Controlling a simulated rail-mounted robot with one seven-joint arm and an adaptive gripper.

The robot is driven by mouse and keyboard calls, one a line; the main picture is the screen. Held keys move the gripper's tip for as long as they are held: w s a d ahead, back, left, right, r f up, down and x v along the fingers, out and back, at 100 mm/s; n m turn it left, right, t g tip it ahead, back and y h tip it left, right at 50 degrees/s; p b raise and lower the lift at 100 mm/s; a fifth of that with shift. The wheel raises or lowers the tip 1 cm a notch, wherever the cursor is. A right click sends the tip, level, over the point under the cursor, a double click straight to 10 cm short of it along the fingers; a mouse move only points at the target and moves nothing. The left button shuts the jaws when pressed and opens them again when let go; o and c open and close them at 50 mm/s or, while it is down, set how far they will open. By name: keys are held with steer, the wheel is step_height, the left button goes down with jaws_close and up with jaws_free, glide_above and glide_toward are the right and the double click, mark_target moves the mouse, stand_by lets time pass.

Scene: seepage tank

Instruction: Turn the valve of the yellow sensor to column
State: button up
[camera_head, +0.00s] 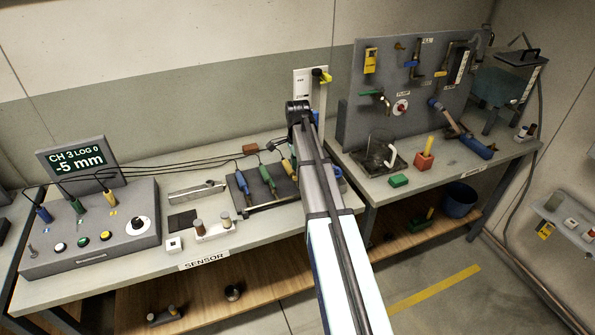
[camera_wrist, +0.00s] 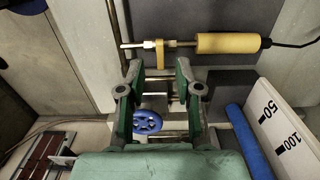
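The yellow sensor (camera_wrist: 228,43) is a yellow cylinder with a black cable, lying across the top of the wrist view. A metal fitting joins it to a pipe on its left. A small yellow valve handle (camera_wrist: 160,55) hangs on that fitting. My gripper (camera_wrist: 160,80) is open, its green fingers pointing at the fitting. The handle appears between the fingertips in the picture; I cannot tell the depth gap, and no contact is visible. In the head view, the yellow sensor (camera_head: 287,166) is partly behind my arm, and my gripper is hidden there.
A blue handwheel (camera_wrist: 147,122) shows between the fingers. A blue cylinder (camera_wrist: 248,140) and a white scale (camera_wrist: 285,125) are at right. In the head view, green and blue sensors stand beside the yellow one. The display (camera_head: 78,160) reads CH 3, -5 mm.

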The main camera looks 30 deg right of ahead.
steer(key=shift+f, duration=1.55)
steer(key=shift+c, duration=0.3)
jaws_close()
